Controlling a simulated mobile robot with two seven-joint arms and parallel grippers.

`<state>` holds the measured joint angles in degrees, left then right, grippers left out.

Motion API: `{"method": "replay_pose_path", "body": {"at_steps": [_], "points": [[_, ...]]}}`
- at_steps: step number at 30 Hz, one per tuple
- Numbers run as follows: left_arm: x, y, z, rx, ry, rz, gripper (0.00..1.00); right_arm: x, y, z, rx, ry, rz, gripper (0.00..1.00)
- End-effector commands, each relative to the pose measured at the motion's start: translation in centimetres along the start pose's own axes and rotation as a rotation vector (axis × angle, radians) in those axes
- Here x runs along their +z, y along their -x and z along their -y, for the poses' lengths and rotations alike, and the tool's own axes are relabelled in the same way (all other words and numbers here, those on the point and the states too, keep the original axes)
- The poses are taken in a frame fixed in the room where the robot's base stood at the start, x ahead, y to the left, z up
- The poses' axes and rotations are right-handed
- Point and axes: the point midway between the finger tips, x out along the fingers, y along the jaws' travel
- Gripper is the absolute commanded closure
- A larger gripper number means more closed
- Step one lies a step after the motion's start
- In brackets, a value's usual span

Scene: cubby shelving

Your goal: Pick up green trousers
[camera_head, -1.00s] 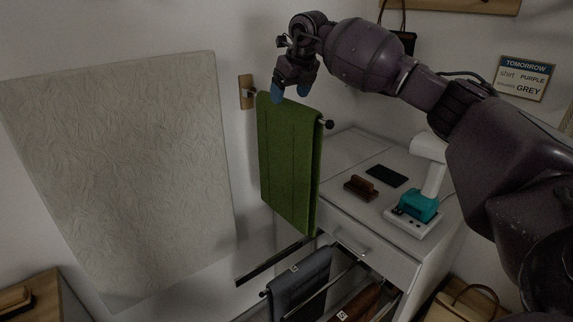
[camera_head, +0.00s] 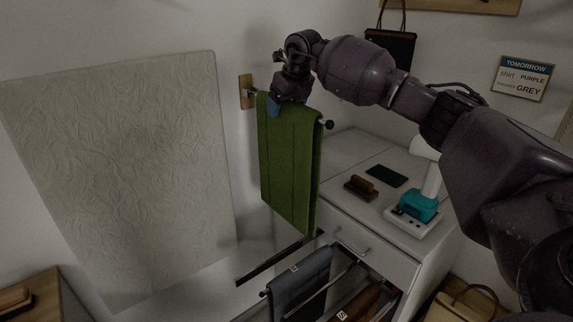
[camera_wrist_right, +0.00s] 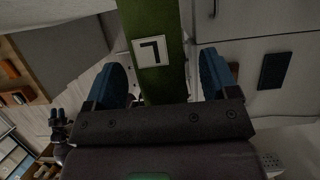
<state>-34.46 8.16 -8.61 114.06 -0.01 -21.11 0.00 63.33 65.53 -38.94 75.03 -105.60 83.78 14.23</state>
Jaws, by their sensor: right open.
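The green trousers (camera_head: 288,165) hang folded over a wall rod, to the left of the white cabinet. In the right wrist view the green cloth (camera_wrist_right: 166,87) with a white label runs between the two blue fingers. My right gripper (camera_head: 274,106) is at the top edge of the trousers, pointing down. It is open, with one finger on each side of the cloth in the wrist view (camera_wrist_right: 166,75) and gaps beside it. My left gripper is not in view.
The white cabinet (camera_head: 392,236) stands to the right, with a brush (camera_head: 361,188), a dark flat item (camera_head: 386,176) and a teal-and-white device (camera_head: 417,207) on top. Below, dark grey trousers (camera_head: 300,283) hang on a pulled-out rack.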

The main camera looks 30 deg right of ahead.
Motion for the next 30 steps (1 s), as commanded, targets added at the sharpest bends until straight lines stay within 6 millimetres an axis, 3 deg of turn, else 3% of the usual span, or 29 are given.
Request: {"method": "replay_pose_path", "body": {"at_steps": [11, 26, 30], "points": [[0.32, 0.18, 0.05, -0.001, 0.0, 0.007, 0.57, -0.06, -0.14, 0.01, 0.0, 0.0, 0.0, 0.2], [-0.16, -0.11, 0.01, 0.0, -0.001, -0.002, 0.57, -0.05, -0.12, 0.01, 0.0, 0.0, 0.0, 0.97], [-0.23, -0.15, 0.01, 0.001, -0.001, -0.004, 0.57, 0.02, 0.0, 0.01, 0.0, 0.0, 0.003, 1.0]]}}
